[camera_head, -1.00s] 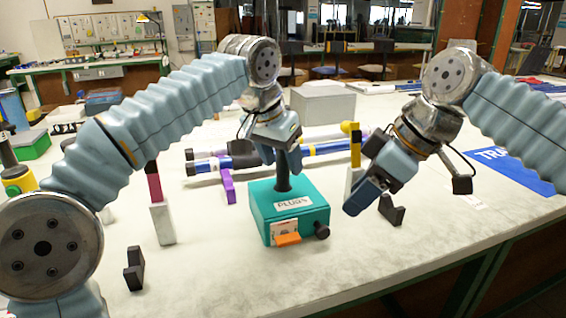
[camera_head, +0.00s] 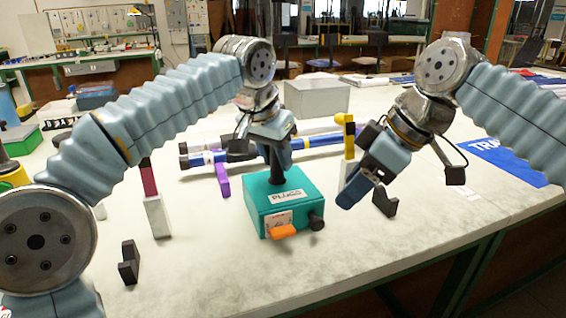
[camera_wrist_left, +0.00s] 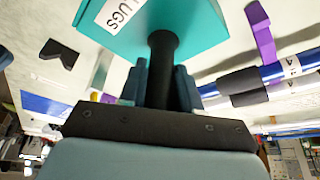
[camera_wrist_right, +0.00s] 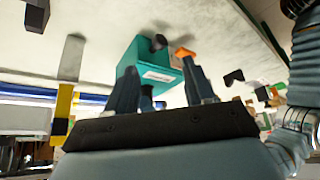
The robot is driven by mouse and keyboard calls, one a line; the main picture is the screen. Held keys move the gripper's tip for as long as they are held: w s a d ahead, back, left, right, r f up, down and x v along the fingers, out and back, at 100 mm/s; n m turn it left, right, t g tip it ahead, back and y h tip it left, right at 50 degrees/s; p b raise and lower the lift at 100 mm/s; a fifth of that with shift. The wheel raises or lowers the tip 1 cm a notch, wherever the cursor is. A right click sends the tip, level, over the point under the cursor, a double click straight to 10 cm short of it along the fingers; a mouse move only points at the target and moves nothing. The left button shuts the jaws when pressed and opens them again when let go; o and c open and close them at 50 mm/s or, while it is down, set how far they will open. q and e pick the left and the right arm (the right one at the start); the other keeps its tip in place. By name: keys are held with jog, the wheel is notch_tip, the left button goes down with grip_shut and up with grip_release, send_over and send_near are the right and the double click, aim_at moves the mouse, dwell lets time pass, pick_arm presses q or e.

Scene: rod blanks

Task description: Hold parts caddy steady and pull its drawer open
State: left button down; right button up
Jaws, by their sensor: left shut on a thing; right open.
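The parts caddy is a teal box (camera_head: 263,200) labelled PLUGS, standing on the table in the head view; it also shows in both wrist views (camera_wrist_left: 205,22) (camera_wrist_right: 138,58). A black post (camera_head: 275,170) rises from its top. An orange tab (camera_head: 283,231) sits low on its front, by a white label, and a black knob (camera_head: 317,222) is on its right side. My left gripper (camera_head: 277,150) is shut on the post, which stands between its fingers in the left wrist view (camera_wrist_left: 163,62). My right gripper (camera_head: 352,192) is open and empty, right of the caddy and apart from it.
Blue tubes (camera_head: 315,142) lie behind the caddy. A purple bracket (camera_head: 222,180) and a white block (camera_head: 157,216) stand to its left, a black bracket (camera_head: 129,262) front left. Another black bracket (camera_head: 385,201) is by my right gripper. The table in front of the caddy is clear.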

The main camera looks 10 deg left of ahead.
aim_at(321, 221)
jog(key=a+f+m, duration=0.1)
jog(key=f+m, duration=0.1)
jog(key=m, duration=0.1)
jog(key=a+f+m, duration=0.2)
jog(key=f+m, duration=0.1)
jog(key=a+f+m, duration=0.1)
jog(key=f+m, duration=0.2)
jog(key=shift+w+a+f+t, duration=0.25)
jog(key=shift+w+a+t, duration=0.05)
jog(key=shift+w, duration=0.05)
dwell(0.3)
grip_shut()
